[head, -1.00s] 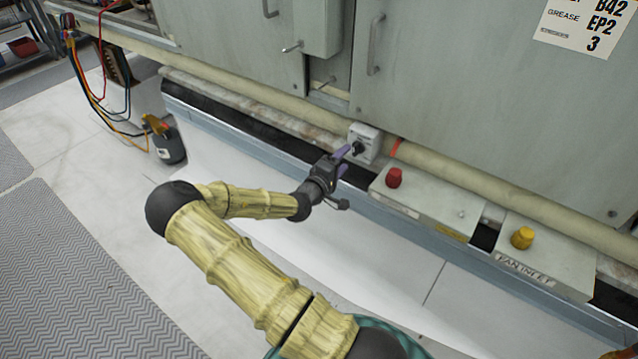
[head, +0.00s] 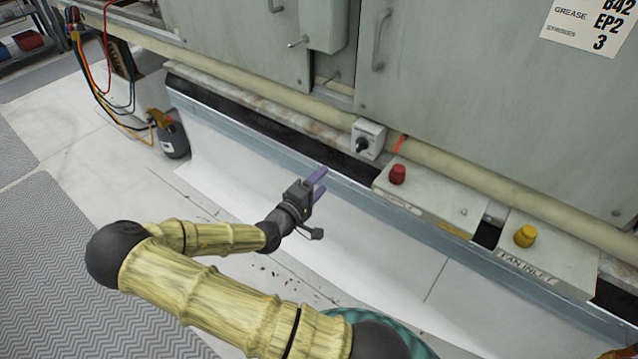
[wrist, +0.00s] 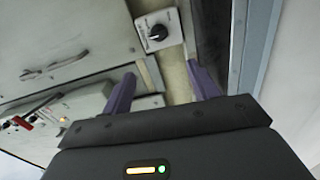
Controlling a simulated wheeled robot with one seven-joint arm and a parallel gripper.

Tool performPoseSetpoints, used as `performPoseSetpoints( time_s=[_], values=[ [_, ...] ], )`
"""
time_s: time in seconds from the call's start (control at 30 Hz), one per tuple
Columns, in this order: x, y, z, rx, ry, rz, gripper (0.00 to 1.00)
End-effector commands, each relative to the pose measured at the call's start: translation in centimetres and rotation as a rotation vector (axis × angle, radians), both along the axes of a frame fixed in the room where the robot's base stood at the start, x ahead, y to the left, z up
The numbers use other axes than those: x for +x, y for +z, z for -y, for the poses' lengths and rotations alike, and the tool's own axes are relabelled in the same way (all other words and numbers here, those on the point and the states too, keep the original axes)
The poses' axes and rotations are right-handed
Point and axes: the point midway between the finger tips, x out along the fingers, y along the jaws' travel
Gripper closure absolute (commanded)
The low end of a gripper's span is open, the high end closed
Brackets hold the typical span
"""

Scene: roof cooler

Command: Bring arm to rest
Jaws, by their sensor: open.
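My gripper (head: 318,183) is open and empty, its two purple fingers apart in the air in front of the cooler's lower edge. In the wrist view the fingers (wrist: 160,92) stand apart with nothing between them. A grey switch box with a black rotary knob (head: 364,143) sits on the ledge beyond and to the right of the fingers, clear of them. The knob also shows in the wrist view (wrist: 158,33), ahead of the fingers. My arm is bent, with its elbow at the left in the head view.
A box with a red knob (head: 397,174) and a FAN INLET box with a yellow knob (head: 524,236) stand right of the switch box. The cooler's panels (head: 480,110) rise behind. The floor at left is open.

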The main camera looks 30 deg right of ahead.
Motion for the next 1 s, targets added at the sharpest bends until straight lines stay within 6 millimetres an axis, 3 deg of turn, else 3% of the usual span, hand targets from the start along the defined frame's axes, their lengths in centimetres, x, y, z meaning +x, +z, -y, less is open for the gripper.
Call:
performPoseSetpoints(
  time_s=[0.37, 0.57, 0.8, 1.0],
  values=[
    [-0.1, -0.3, 0.1, 0.026, -0.004, 0.0, 0.4],
    [-1.0, -3.2, -0.1, 0.258, -0.036, -0.009, 0.4],
    [-2.4, -6.9, -3.4, 0.695, -0.087, -0.013, 0.4],
    [-3.5, -7.2, -7.8, 1.017, -0.116, -0.017, 0.4]
  ],
)
